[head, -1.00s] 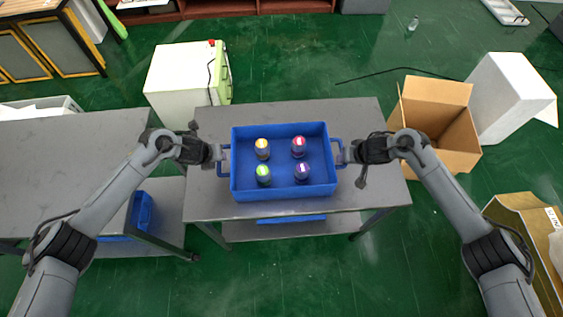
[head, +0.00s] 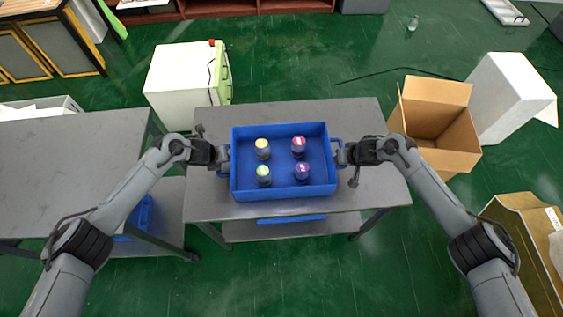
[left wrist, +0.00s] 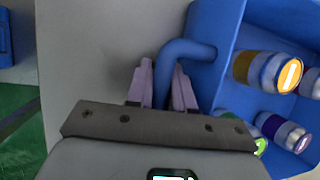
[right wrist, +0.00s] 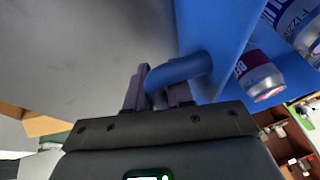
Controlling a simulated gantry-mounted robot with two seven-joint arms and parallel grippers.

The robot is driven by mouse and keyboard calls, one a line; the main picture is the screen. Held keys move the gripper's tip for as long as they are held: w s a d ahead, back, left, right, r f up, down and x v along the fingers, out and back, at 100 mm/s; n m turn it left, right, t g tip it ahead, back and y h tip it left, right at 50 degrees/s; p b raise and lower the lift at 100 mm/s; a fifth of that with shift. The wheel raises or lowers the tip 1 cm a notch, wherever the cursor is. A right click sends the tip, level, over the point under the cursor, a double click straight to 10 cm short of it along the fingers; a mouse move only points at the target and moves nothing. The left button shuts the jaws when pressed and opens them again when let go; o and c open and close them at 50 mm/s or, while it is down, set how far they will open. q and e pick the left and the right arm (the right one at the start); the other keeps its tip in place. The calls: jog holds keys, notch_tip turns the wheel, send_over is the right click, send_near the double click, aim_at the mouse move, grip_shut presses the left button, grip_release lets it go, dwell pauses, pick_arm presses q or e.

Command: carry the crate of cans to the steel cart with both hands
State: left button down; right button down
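The blue crate (head: 240,190) sits level on the middle grey metal-topped table (head: 350,112), with several cans inside, among them an orange-topped can (head: 262,150) and a red-topped can (head: 299,147). My left gripper (head: 222,158) is at the crate's left handle; the left wrist view shows its fingers closed on both sides of the handle bar (left wrist: 180,50). My right gripper (head: 339,155) is at the right handle; the right wrist view shows its fingers closed around that bar (right wrist: 185,70). The finger pads' contact is partly hidden.
Another grey table (head: 70,150) stands to the left, across a narrow gap, with a clear top. A white appliance (head: 180,75) stands behind. An open cardboard box (head: 460,135) is close to the right of the middle table. A blue container (head: 290,218) shows on the lower shelf.

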pick_arm(q)
jog(key=shift+r, duration=0.25)
pick_arm(e)
jog(key=shift+r, duration=0.2)
